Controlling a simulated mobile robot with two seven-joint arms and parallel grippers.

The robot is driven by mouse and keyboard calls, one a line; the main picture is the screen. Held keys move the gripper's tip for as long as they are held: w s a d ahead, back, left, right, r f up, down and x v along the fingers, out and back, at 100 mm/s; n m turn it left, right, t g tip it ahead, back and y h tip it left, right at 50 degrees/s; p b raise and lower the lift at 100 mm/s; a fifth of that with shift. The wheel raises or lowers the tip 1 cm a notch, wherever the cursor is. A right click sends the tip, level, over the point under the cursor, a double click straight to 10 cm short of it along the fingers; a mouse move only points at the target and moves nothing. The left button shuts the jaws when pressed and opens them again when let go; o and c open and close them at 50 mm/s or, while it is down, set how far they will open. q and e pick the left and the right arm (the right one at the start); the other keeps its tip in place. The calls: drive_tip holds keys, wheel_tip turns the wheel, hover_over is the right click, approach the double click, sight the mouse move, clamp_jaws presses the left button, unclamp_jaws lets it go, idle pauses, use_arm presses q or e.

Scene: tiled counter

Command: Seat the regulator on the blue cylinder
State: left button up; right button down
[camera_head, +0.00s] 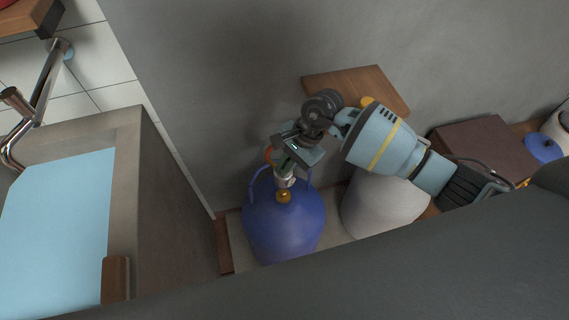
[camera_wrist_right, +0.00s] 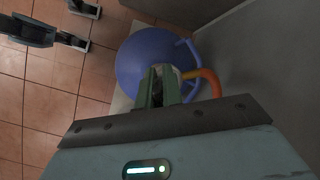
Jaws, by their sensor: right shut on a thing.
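The blue cylinder (camera_head: 283,235) stands upright on the floor by the grey wall, with a brass valve (camera_head: 283,197) on top and blue guard bars around its shoulder. My right gripper (camera_head: 287,170) is above the valve, shut on the pale grey regulator (camera_head: 284,182). The regulator is just over the valve; I cannot tell whether they touch. An orange hose (camera_wrist_right: 208,82) curves from the regulator in the right wrist view, where the cylinder (camera_wrist_right: 138,58) lies beyond the fingers (camera_wrist_right: 159,88). The fingers hide much of the regulator.
A white cylinder (camera_head: 378,205) stands right of the blue one, below my right arm. A wooden shelf (camera_head: 375,83) is on the wall behind. A counter with a blue basin (camera_head: 60,235) is at left. Tiled floor (camera_wrist_right: 55,85) shows in the wrist view.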

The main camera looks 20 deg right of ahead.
sight(284, 181)
use_arm(q)
drive_tip(key=shift+f, duration=0.2)
use_arm(e)
drive_tip(key=shift+w, duration=0.1)
drive_tip(key=shift+f+b, duration=0.85)
drive_tip(key=shift+f, duration=0.35)
drive_tip(key=shift+f+b, duration=0.95)
drive_tip(key=shift+f, duration=0.7)
use_arm(q)
drive_tip(key=f, duration=0.3)
drive_tip(key=shift+s+f+b, duration=0.25)
drive_tip(key=shift+b, duration=0.05)
drive_tip(key=shift+w, duration=0.1)
drive_tip(key=shift+s+f+g, duration=0.3)
drive_tip(key=shift+s, duration=0.1)
drive_tip(key=shift+w+f+b, duration=0.1)
drive_tip(key=shift+b, duration=0.25)
drive_tip(key=shift+s+f+b, duration=0.55)
drive_tip(key=shift+f+b, duration=0.2)
drive_tip(key=shift+f, duration=0.1)
use_arm(e)
drive_tip(key=shift+f, duration=1.05)
